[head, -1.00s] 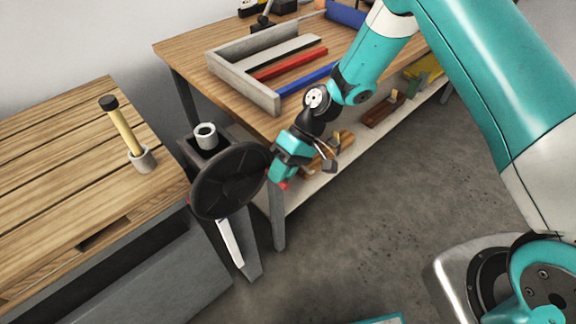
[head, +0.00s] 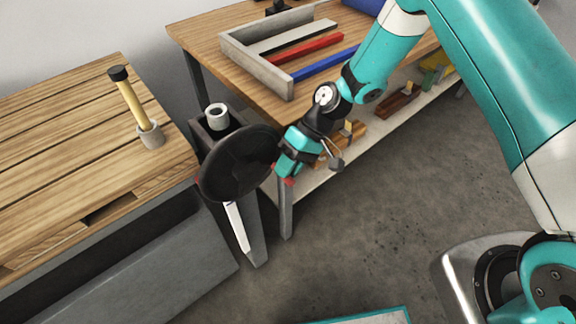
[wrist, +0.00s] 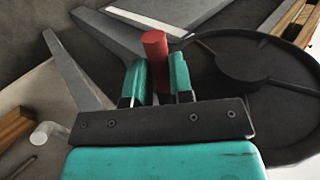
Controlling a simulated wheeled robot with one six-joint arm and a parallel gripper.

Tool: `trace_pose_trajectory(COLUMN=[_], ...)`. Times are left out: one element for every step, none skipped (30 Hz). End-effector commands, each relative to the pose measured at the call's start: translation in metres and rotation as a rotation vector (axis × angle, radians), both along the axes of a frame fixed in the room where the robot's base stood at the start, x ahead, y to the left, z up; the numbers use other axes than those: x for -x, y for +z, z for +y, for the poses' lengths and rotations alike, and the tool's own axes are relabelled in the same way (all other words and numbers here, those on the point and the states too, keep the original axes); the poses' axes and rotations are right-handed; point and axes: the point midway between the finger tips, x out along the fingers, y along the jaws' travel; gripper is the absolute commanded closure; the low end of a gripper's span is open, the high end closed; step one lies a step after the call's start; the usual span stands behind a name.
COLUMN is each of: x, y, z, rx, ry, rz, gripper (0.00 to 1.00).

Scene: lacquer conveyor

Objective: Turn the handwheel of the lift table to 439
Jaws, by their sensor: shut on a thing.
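The dark handwheel (head: 238,165) stands upright at the corner of the lift table (head: 60,140), on a grey bracket. It also fills the right of the wrist view (wrist: 240,52). My gripper (head: 280,168) is at the wheel's right rim in the head view. In the wrist view, its teal fingers (wrist: 158,80) are shut on the wheel's red knob (wrist: 155,45). A white strip (head: 237,228) hangs below the wheel. No number can be read in either view.
A yellow-handled tool (head: 132,105) stands in a grey cup (head: 150,135) on the slatted table top. A workbench (head: 200,48) with a grey tray (head: 258,68) of coloured bars stands behind. Its lower shelf (head: 335,165) holds wooden tools.

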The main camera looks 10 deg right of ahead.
Motion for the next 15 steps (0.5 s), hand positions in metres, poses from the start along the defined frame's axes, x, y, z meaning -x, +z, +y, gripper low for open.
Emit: trace_pose_trajectory(x=[-0.0038, -0.0038, -0.0038, -0.0038, -0.0038, -0.0038, -0.0036, -0.0034, -0.0033, -0.003, -0.0027, -0.0025, -0.0024, -0.0023, -0.0023], y=[-0.006, -0.0061, -0.0061, -0.0062, -0.0061, -0.006, -0.0057, -0.0054, -0.0051, -0.0049, -0.0047, -0.0044, -0.0042, -0.004, -0.0034], z=[-0.006, -0.006, -0.0058, -0.0058, -0.0058, -0.0056, -0.0053, -0.0051, -0.0044, -0.0036, -0.003, -0.0025, -0.0021, -0.0019, -0.002], rx=[0.018, 0.018, 0.018, 0.018, 0.019, 0.018, 0.018, 0.018, 0.017, 0.018, 0.017, 0.017, 0.017, 0.017, 0.016], ry=[-0.012, -0.012, -0.012, -0.012, -0.012, -0.011, -0.011, -0.01, -0.009, -0.008, -0.007, -0.006, -0.005, -0.005, -0.004], rz=[-0.006, -0.006, -0.007, -0.007, -0.007, -0.006, -0.006, -0.007, -0.006, -0.006, -0.006, -0.006, -0.005, -0.005, -0.005], gripper=[1.0, 1.0, 1.0, 0.74, 0.67, 0.58, 0.54, 0.54, 0.54, 0.54, 0.54, 0.54, 0.54, 0.54, 0.54])
